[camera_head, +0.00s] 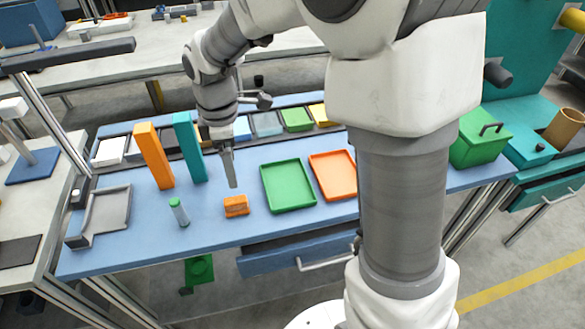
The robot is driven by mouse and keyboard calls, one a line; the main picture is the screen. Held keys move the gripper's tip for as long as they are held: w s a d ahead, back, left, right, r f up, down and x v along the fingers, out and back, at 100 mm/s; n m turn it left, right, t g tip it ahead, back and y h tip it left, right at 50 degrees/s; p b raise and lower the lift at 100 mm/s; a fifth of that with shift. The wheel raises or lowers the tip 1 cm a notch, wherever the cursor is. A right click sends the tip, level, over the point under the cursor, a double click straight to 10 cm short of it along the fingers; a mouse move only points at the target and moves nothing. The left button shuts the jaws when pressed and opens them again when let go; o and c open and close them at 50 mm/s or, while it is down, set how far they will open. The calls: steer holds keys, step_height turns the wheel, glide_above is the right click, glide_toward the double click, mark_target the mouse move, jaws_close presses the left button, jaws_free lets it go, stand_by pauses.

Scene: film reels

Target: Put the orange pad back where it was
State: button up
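A small orange block (236,206), the likely orange pad, lies on the blue bench top left of the green tray. My gripper (232,184) points down just above and behind it, with a small gap in the picture. Its fingers overlap in this view, so I cannot tell whether they are open or shut. A dark row of compartments (170,142) runs along the back of the bench. It holds a white pad (110,151), a blue pad (242,129), a green pad (297,119) and a yellow pad (321,114). Upright blocks and my arm hide parts of the row.
A tall orange block (154,156) and a tall teal block (189,147) stand before the row. A green tray (288,186), an orange tray (333,175), a grey-green cylinder (179,212) and a grey tray (106,210) are on the bench (140,250). A green box (478,145) stands right.

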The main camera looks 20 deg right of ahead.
steer(key=s+d+r+m+t, duration=0.2)
steer(key=s+d+r+m, duration=0.4)
steer(key=s+m, duration=0.2)
steer(key=s+d+r+m+t, duration=0.3)
steer(key=s+d+r+m, duration=0.2)
steer(key=s+m, duration=0.4)
steer(key=shift+s+d+r, duration=0.4)
steer(key=shift+s, duration=0.2)
steer(key=shift+r, duration=0.1)
step_height(320, 180, up, 8)
steer(key=p, duration=0.8)
steer(key=shift+r, duration=0.2)
steer(key=shift+f, duration=0.2)
steer(key=shift+c, duration=0.3)
steer(key=c, duration=0.5)
steer(key=shift+a, duration=0.2)
